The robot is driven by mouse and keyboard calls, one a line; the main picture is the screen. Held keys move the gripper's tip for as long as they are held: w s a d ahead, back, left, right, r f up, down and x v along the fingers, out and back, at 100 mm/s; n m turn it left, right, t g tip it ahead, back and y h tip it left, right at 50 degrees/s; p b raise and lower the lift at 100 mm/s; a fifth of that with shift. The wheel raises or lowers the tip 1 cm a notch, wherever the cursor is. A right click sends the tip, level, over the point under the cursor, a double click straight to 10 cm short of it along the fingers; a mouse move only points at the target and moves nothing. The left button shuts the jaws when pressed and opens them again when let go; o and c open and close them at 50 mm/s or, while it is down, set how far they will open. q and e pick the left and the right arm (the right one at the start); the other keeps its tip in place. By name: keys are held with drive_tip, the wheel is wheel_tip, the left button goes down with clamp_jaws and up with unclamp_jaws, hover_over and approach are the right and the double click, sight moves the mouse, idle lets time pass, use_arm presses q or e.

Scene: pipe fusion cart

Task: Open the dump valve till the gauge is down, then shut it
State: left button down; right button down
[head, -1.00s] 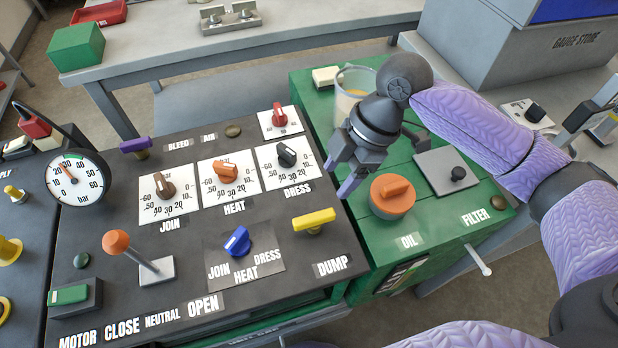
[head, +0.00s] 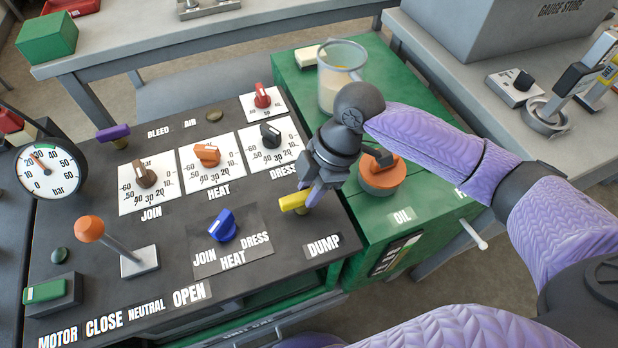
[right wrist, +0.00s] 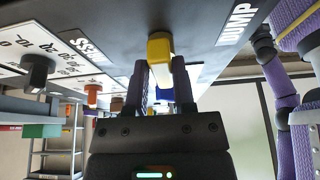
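The yellow dump valve handle (head: 293,202) lies crosswise above the DUMP label at the right side of the dark panel. My right gripper (head: 312,192) is at its right end, pointing down at it. In the right wrist view the two fingers (right wrist: 160,78) stand apart, with the yellow handle (right wrist: 159,47) between their tips; firm contact cannot be made out. The round white gauge (head: 48,172), marked in bar, is at the panel's far left. Its orange needle points up and left, at roughly 20 to 25. My left gripper is not in view.
The blue selector knob (head: 222,226) is left of the handle. The black DRESS dial (head: 270,135) is above it. The orange OIL cap (head: 381,175) and clear jug (head: 341,75) stand on the green unit to the right. An orange-topped lever (head: 90,229) is front left.

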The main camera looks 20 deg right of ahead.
drive_tip(key=shift+r, duration=0.1)
drive_tip(key=shift+s+a, duration=0.2)
drive_tip(key=shift+a, duration=0.35)
drive_tip(key=shift+w+d, duration=0.1)
drive_tip(key=shift+w, duration=0.05)
drive_tip(key=shift+w+d, duration=0.15)
drive_tip(key=shift+d, duration=0.05)
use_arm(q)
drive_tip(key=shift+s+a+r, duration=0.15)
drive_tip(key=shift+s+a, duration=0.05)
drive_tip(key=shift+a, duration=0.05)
